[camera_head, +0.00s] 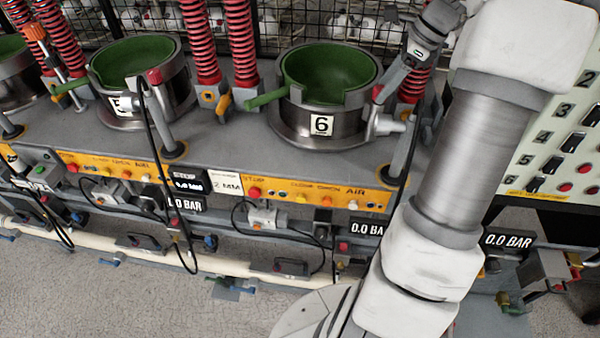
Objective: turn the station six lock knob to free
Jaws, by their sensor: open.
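Station six is the steel pot with a green inside and a white "6" plate (321,125), at the middle right of the head view. On the numbered panel at the right edge, row 6 has a black knob (537,185). I cannot read its lock or free marking, nor tell which way it points. My gripper (382,92) is open, at the pot's right rim, well to the left of the panel and apart from its knobs. Its fingertips are small, and I see nothing held between them.
The panel (505,175) has several rows of black knobs and red buttons. A post with a silver handle (390,125) stands right of the pot, below my gripper. Red springs (235,45) rise behind. My arm covers the room between pot and panel.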

